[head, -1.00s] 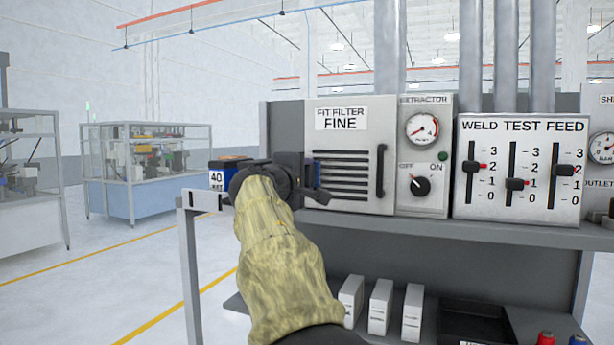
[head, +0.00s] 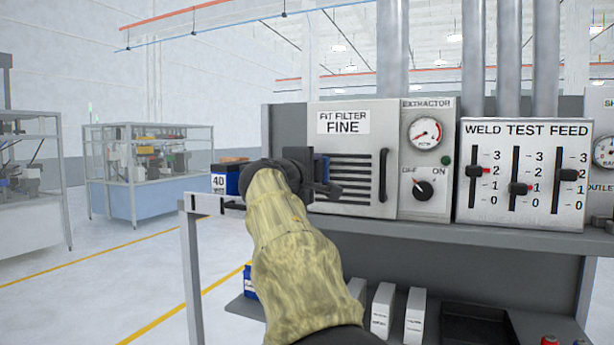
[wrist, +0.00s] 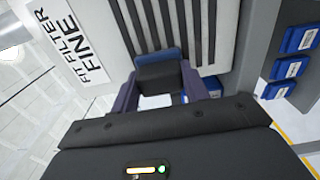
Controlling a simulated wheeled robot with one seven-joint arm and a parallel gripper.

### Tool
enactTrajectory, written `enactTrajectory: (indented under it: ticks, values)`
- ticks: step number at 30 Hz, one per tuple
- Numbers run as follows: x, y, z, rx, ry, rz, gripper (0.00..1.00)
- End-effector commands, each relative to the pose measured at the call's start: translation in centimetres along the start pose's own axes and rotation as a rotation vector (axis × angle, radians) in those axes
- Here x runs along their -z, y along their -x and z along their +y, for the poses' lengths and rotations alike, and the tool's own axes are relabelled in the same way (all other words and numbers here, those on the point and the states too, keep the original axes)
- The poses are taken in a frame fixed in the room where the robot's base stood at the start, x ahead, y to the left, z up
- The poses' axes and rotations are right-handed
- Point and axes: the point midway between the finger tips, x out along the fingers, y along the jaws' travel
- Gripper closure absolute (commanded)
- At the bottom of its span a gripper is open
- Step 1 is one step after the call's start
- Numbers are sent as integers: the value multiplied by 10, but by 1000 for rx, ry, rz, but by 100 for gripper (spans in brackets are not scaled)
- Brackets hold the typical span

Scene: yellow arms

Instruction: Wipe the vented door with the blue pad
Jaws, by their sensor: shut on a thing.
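The vented door (head: 345,150) is a pale grey panel labelled FIT FILTER FINE, with dark horizontal slots and a black handle (head: 383,175) at its right. In the wrist view, the door (wrist: 115,35) and its slots fill the top. My gripper (head: 322,178) is at the left end of the slots. It is shut on a dark block with a blue edge, the blue pad (wrist: 158,56); it also shows in the head view as a small blue patch (head: 325,168). The pad lies over the slot ends in both views; I cannot tell whether it touches the door.
Right of the door are an extractor panel (head: 425,150) with gauge and knob, and a slider panel (head: 522,175). A blue box marked 40 (head: 222,182) stands left of my gripper. White boxes (head: 382,310) and a dark tray (head: 477,325) sit on the lower shelf.

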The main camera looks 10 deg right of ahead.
Motion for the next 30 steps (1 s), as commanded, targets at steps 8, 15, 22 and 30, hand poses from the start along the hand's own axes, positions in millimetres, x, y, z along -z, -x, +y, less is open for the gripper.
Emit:
enactTrajectory:
  ticks: [8,15,22,30]
  values:
    - [-20,-1,-2,0,0,-2,73]
    - [-22,-1,0,0,1,-2,73]
    - [-28,-1,-1,0,-1,-3,73]
    - [-48,0,-2,0,-2,-3,73]
